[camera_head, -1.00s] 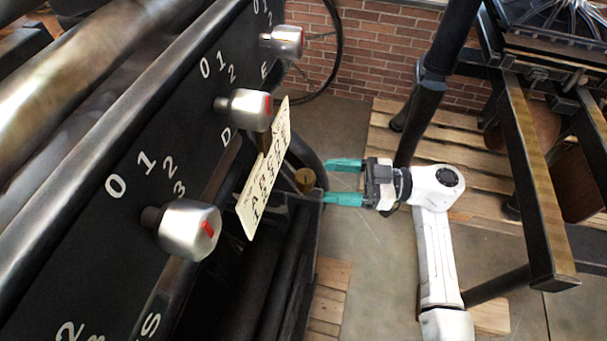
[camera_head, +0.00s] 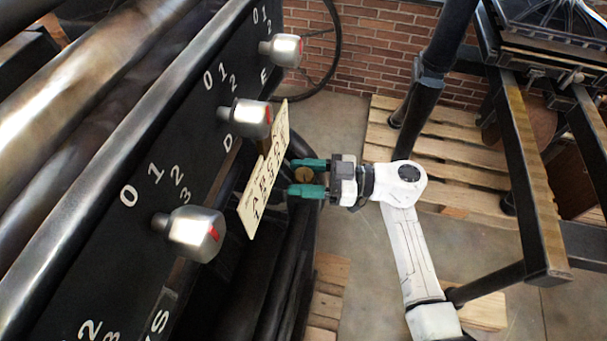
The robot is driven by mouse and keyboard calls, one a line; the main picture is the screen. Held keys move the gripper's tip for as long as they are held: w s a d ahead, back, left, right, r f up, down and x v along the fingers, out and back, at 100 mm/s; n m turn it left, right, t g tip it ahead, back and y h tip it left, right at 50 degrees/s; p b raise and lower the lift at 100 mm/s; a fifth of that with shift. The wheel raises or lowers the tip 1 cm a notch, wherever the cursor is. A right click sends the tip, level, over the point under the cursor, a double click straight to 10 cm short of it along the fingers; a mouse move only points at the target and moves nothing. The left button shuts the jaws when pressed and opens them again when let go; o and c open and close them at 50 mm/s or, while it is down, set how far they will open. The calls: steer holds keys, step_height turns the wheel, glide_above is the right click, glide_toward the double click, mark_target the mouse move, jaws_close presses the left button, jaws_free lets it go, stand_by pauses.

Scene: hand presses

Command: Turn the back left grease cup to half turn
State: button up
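A small brass grease cup (camera_head: 304,175) sits at the right side of the black press, just right of the cream label card. It is the only grease cup I can make out. My gripper (camera_head: 307,177) reaches in from the right with its two green fingers on either side of the cup, one above it and one below it in the picture. The fingers hide parts of the cup's edge. The gap between them is narrow, and I cannot tell whether they touch the cup. No mark showing the cup's turn is readable.
The press panel at left carries several silver knobs with red marks, one large in front (camera_head: 196,234). The cream label card (camera_head: 265,183) stands close left of my fingers. A wooden pallet (camera_head: 450,182) and a dark metal frame (camera_head: 530,180) are at right.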

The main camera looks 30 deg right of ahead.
steer(key=c, duration=0.6)
steer(key=p, duration=0.1)
steer(key=m+t+h+p, duration=0.1)
steer(key=p, duration=0.1)
steer(key=shift+a+r+t, duration=0.1)
steer(key=shift+r+t, duration=0.2)
steer(key=shift+r, duration=0.05)
steer(key=shift+f+m+t+h+p, duration=0.1)
steer(key=shift+m+t+h+p, duration=0.5)
steer(key=shift+m+h+p, duration=0.2)
steer(key=shift+f+m+t+h, duration=0.2)
steer(key=shift+m+t+h, duration=0.1)
steer(key=o, duration=1)
steer(key=shift+c, duration=0.2)
